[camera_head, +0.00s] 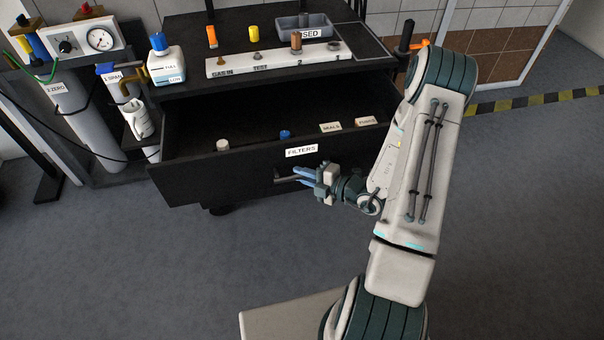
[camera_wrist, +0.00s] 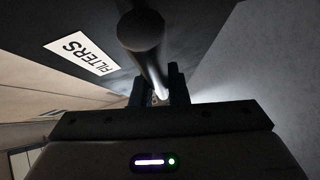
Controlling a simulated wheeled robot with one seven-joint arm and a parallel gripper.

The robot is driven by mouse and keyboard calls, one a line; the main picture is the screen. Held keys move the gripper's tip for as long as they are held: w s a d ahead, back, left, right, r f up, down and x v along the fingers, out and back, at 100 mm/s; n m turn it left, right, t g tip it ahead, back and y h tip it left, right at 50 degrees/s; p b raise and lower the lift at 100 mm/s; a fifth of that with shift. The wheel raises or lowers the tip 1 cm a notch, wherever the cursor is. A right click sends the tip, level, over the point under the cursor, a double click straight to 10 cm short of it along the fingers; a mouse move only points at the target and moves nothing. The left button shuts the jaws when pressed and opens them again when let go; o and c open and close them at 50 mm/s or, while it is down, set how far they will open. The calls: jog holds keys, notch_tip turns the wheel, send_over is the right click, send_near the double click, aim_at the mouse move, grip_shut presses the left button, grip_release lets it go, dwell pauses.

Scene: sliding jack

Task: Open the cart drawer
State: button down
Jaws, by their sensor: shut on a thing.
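The black cart drawer (camera_head: 215,179) with a white FILTERS label (camera_head: 301,151) stands pulled out from the cart, and its inside shows from above. The label also shows in the wrist view (camera_wrist: 82,56). A bar handle (camera_head: 287,178) runs across the drawer front below the label. My gripper (camera_head: 304,174) is at the right part of this handle. In the wrist view the handle (camera_wrist: 142,38) passes between the two dark fingers (camera_wrist: 159,88), and they are shut on it.
Inside the drawer lie a white cap (camera_head: 222,145), a blue cap (camera_head: 285,134) and two labelled pieces. The cart top (camera_head: 195,36) holds a bottle (camera_head: 165,62), a labelled strip and a grey bin (camera_head: 290,27). Gas cylinders (camera_head: 80,118) stand left. Floor in front is clear.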

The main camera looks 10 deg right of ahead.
jog(key=c, duration=1.4)
grip_release()
jog(key=v, duration=1.3)
jog(key=shift+s+d+p, duration=0.25)
jog(key=shift+d+p, duration=0.05)
jog(key=shift+p, duration=0.15)
